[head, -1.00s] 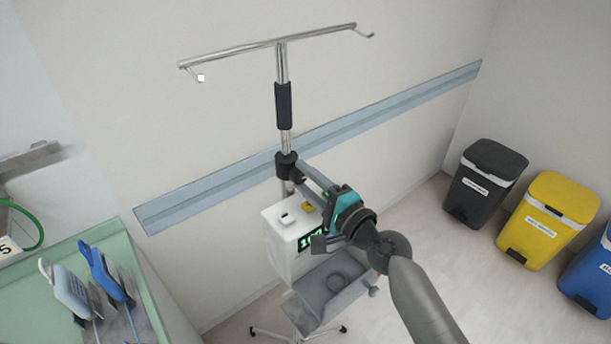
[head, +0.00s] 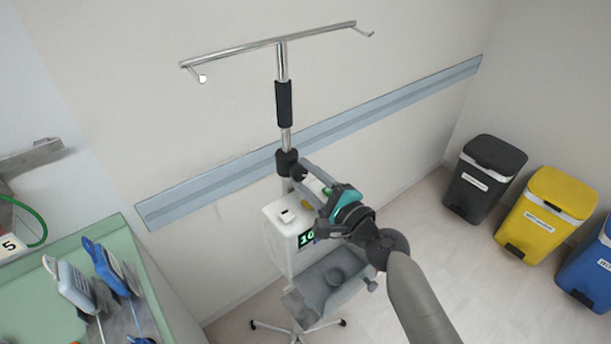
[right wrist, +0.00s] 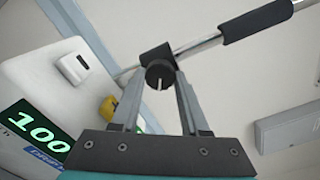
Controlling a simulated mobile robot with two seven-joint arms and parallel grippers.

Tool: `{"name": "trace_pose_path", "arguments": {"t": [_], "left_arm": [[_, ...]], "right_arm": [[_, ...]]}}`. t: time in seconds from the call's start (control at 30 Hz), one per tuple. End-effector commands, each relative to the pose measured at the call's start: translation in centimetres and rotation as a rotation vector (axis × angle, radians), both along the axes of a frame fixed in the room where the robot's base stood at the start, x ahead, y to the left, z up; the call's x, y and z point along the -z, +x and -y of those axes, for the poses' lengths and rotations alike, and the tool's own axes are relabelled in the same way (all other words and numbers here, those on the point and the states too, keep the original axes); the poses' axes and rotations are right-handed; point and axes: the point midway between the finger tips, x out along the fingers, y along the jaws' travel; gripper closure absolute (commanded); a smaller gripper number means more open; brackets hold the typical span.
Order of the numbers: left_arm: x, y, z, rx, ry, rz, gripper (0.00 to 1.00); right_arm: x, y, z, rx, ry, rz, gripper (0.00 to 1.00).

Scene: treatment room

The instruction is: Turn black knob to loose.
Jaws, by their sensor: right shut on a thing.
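The black knob (right wrist: 160,75) sits on the front of the black collar (head: 286,160) on the drip stand's pole. The knob is round, with a pale line on its face that runs nearly upright in the right wrist view. My right gripper (right wrist: 163,73) is shut on the knob, with a grey finger on either side of it. In the head view, my right gripper (head: 298,174) reaches the collar from the lower right, and its fingers hide most of the knob. The collar also shows in the right wrist view (right wrist: 157,57). My left gripper is not in view.
A white pump (head: 281,246) with a green display is mounted just below the collar, close to my right gripper. A grey tray (head: 318,290) is below it. The pole's black grip (head: 283,105) is above. Black (head: 484,178), yellow (head: 546,212) and blue (head: 590,265) bins stand right.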

Motion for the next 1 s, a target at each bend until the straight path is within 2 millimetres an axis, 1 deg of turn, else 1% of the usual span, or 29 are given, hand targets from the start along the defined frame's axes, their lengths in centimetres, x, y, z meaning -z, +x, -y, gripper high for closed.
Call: {"name": "trace_pose_path", "arguments": {"t": [0.17, 0.2, 0.4, 0.43, 0.77, 0.87, 1.0], "left_arm": [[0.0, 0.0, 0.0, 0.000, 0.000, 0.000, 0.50], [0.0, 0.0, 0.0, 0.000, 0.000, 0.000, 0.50], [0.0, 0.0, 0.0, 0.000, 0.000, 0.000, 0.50], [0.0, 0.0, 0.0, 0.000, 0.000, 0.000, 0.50], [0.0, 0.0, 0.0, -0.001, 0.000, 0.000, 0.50], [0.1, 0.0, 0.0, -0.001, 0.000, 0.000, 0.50], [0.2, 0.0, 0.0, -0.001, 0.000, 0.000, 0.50]], "right_arm": [[0.0, 0.0, 0.0, 0.002, 0.003, -0.001, 1.00], [0.0, 0.0, 0.0, 0.002, 0.003, -0.001, 0.51], [0.0, 0.0, 0.0, 0.001, 0.001, 0.000, 0.28], [0.0, 0.0, 0.0, 0.001, 0.001, 0.000, 0.26], [0.0, -0.3, 0.2, 0.001, 0.000, 0.000, 0.26], [0.1, -1.0, 0.8, 0.001, -0.001, -0.002, 0.26], [0.2, -2.8, 2.1, 0.000, -0.002, -0.003, 0.26]]}}
